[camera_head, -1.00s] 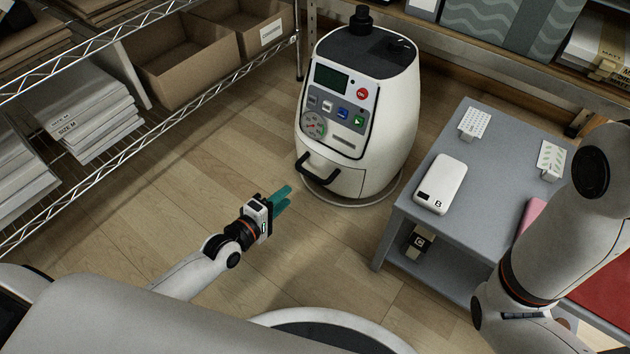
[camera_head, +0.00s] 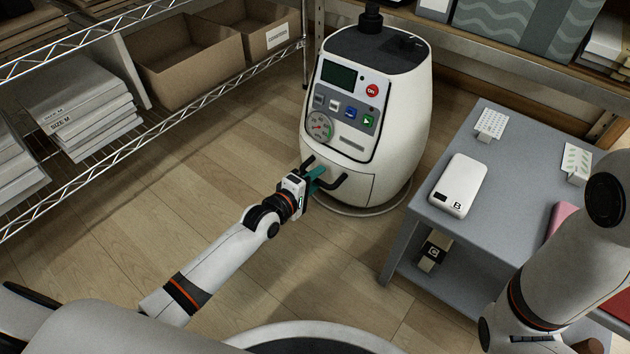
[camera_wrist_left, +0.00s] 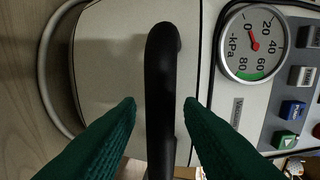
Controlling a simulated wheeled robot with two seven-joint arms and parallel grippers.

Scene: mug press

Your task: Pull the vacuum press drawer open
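The vacuum press (camera_head: 372,95) is a white rounded machine with a control panel and a pressure gauge (camera_head: 320,127). Its drawer (camera_head: 350,188) is low on the front and looks closed. The drawer has a black bar handle (camera_head: 338,182), which also shows in the left wrist view (camera_wrist_left: 161,90). My left gripper (camera_head: 316,176) is at the handle. In the left wrist view its green fingers (camera_wrist_left: 160,102) are apart, one on each side of the handle, with gaps to it. My right arm (camera_head: 570,250) is at the right; its gripper is out of view.
A grey table (camera_head: 475,235) right of the press holds a white device marked B (camera_head: 457,186) and small cards. A wire shelf (camera_head: 190,80) with cardboard boxes and white packages stands at the left. The wooden floor between is clear.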

